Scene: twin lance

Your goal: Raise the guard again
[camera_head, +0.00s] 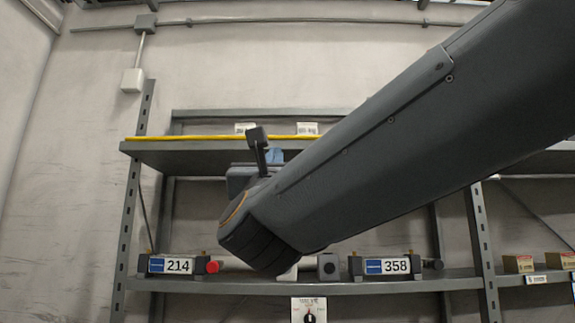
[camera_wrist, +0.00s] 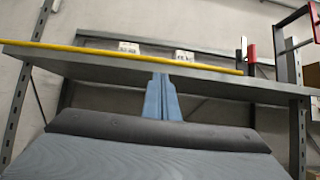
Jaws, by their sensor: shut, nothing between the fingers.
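No part is marked as the guard. My gripper's blue fingers (camera_wrist: 162,98) are shut and empty, pointing up in front of the upper shelf edge, below the yellow bar in the picture. In the head view my arm hides most of the gripper and the middle of the shelves.
A red knob (camera_head: 212,267) is at the right end of unit 214. A grey block (camera_head: 327,266) stands left of unit 358. A rotary switch plate (camera_head: 309,312) hangs below the lower shelf. Small boxes (camera_head: 519,264) stand at the right. White labels (camera_wrist: 129,48) show on top.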

